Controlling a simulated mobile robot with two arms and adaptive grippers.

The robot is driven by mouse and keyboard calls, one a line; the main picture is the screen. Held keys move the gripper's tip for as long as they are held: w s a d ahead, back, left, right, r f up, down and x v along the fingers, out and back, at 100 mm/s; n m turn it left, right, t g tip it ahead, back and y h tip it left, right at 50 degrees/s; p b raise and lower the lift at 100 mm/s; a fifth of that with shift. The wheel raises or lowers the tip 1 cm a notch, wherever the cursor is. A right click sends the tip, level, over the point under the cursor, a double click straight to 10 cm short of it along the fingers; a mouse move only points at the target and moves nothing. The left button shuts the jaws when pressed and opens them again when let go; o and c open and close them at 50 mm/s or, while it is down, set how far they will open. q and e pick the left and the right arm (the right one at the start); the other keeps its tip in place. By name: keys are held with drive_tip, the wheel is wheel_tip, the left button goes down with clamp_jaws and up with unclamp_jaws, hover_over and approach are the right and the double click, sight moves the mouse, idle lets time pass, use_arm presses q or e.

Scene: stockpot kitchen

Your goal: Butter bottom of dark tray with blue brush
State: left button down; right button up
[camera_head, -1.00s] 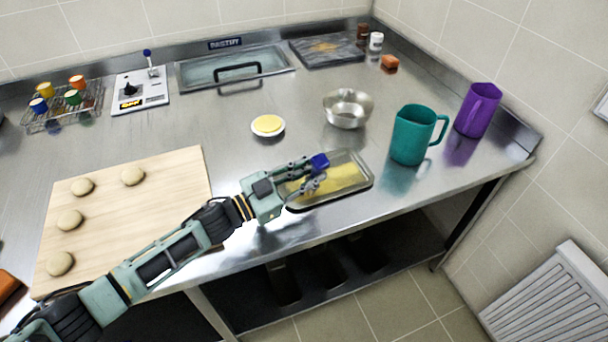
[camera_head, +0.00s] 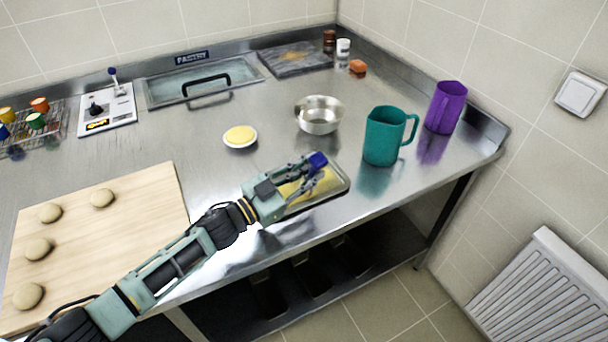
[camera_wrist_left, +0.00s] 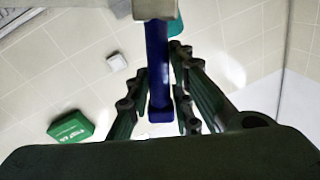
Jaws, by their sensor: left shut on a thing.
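A shallow metal tray (camera_head: 346,187) with a yellow coating on its bottom lies near the counter's front edge. My left gripper (camera_head: 312,180) is over this tray, shut on the blue brush (camera_head: 317,161). The blue handle also shows between the fingers in the left wrist view (camera_wrist_left: 158,65), with a pale part at its upper end. The arm and fingers cover the tray's left part, and the bristles' contact with the bottom is hidden. A small white dish of yellow butter (camera_head: 240,136) stands behind the tray. My right gripper is not in view.
A steel bowl (camera_head: 319,115), a teal pitcher (camera_head: 384,138) and a purple pitcher (camera_head: 444,108) stand behind and right of the tray. A wooden board (camera_head: 95,245) with several dough balls lies left. A flat dark slab (camera_head: 290,60) lies at the back.

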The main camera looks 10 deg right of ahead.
use_arm(q)
drive_tip(key=shift+s+b+x, duration=0.2)
drive_tip(key=shift+b+x, duration=0.1)
drive_tip(key=shift+x, duration=1.3)
drive_tip(key=shift+f+b+x, duration=0.25)
drive_tip(key=shift+b+x, duration=1.6)
drive_tip(key=shift+x, duration=1.8)
drive_tip(key=shift+w+a+p+v, duration=0.15)
drive_tip(key=shift+w+p+v, duration=0.1)
drive_tip(key=shift+p+v, duration=0.95)
drive_tip(key=shift+w+a+p+v, duration=0.2)
drive_tip(key=shift+p+v, duration=0.5)
drive_tip(key=shift+v, duration=1)
drive_tip(key=shift+w+a+p+v, duration=0.1)
drive_tip(key=shift+w+p+v, duration=0.2)
drive_tip(key=shift+p+v, duration=0.9)
drive_tip(key=shift+w+a+r+p+v, duration=0.7)
drive_tip(key=shift+p+v, duration=1.05)
drive_tip(key=shift+v, duration=4.55)
drive_tip(key=b+x, duration=0.3)
drive_tip(key=x, duration=0.5)
drive_tip(key=shift+w+f, duration=0.25)
drive_tip(key=shift+f, duration=0.1)
